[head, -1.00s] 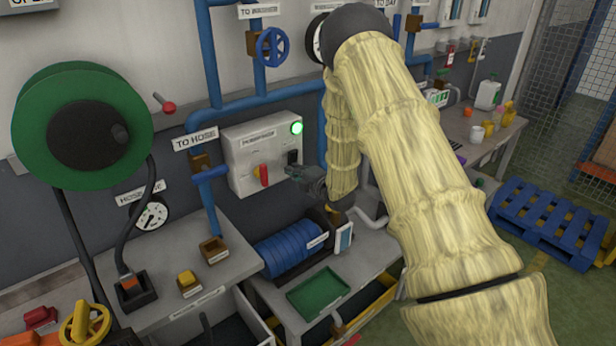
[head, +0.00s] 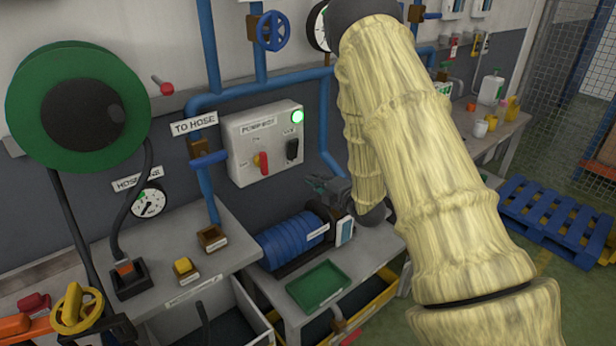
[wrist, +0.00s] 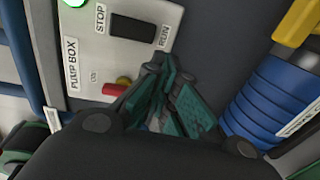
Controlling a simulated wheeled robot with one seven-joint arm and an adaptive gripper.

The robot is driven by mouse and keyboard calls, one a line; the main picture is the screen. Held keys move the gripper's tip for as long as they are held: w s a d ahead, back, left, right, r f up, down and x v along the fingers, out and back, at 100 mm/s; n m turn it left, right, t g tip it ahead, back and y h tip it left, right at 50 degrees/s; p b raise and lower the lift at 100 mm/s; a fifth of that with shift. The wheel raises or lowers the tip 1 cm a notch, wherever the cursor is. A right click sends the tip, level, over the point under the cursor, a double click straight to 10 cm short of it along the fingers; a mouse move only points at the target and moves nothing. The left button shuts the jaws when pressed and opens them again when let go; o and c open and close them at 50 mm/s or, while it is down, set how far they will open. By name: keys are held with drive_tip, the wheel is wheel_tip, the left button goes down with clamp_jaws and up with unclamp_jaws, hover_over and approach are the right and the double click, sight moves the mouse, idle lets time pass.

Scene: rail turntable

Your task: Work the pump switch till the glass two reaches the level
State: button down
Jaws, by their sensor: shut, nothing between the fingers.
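The grey pump box (head: 262,145) is on the wall, with a lit green lamp (head: 298,116), a red handle (head: 263,163) and a black switch (head: 292,150). In the wrist view the black switch (wrist: 132,27) lies between the STOP and RUN labels; its exact setting is hard to tell. The red handle (wrist: 115,89) also shows there. My gripper (head: 312,186) is shut and empty, below and right of the box in the head view. In the wrist view its fingertips (wrist: 166,68) are near the RUN end, apart from the switch. I cannot identify glass two or its level.
Blue pipes (head: 212,100) run around the box. A blue ribbed motor (head: 290,240) and a green tray (head: 318,287) are on the bench below. Two sight panels (head: 452,10) are cut off at the top right. A pressure gauge (head: 149,201) is at left.

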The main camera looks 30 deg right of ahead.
drive_tip(key=shift+s+d+f+b, duration=0.1)
drive_tip(key=shift+s+d+b, duration=0.05)
drive_tip(key=shift+s, duration=0.6)
drive_tip(key=shift+s+d+f+b, duration=0.1)
drive_tip(key=shift+s+b, duration=0.05)
drive_tip(key=shift+s, duration=0.55)
